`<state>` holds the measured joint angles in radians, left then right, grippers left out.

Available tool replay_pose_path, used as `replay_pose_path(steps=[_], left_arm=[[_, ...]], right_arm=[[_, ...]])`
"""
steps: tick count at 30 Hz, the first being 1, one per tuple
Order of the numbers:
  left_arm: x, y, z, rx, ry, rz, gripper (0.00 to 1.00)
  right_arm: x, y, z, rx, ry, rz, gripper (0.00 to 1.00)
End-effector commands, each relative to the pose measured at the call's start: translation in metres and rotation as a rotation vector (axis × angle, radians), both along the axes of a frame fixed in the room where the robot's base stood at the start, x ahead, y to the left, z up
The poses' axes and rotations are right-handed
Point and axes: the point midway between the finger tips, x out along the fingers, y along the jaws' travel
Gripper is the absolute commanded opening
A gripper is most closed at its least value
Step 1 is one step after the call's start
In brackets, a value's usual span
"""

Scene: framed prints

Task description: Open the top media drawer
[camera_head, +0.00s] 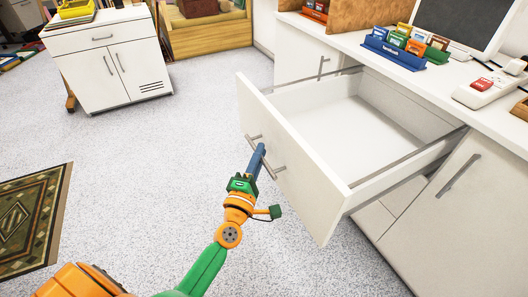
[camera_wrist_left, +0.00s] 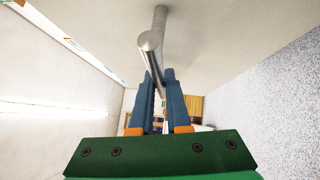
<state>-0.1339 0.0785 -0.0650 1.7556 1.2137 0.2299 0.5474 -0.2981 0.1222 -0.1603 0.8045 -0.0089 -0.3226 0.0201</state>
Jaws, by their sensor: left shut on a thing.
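The top media drawer (camera_head: 330,122) is pulled well out of the white counter, and its inside is empty. Its front panel (camera_head: 290,165) carries a metal bar handle (camera_head: 277,171) on the outer face. My left gripper (camera_head: 260,150) is at this handle, with its blue fingers shut on the bar. In the left wrist view the handle (camera_wrist_left: 152,42) runs between the two blue fingers (camera_wrist_left: 159,95), with the drawer front behind it. My right gripper is not in view.
The counter holds a blue rack of small packets (camera_head: 395,52), a dark screen (camera_head: 455,20) and a white device (camera_head: 487,88). A white cabinet (camera_head: 110,68) stands at the back left. A patterned rug (camera_head: 35,218) lies at left. Speckled floor (camera_head: 180,140) between is clear.

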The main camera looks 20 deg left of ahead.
Motion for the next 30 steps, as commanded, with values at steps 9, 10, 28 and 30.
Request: replay_pose_path(steps=[9, 10, 28, 30], left_arm=[[-0.002, 0.001, -0.001, 0.0, 0.002, -0.001, 0.0], [-0.002, 0.001, -0.001, 0.0, 0.002, -0.001, 0.0], [-0.011, 0.0, -0.003, 0.002, 0.002, -0.001, 0.45], [-0.025, -0.002, -0.006, 0.001, 0.005, -0.003, 0.45]], right_arm=[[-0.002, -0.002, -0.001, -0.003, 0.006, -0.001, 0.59], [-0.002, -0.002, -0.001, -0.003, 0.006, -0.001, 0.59], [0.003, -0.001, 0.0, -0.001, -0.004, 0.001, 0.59], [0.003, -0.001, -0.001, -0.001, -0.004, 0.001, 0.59]])
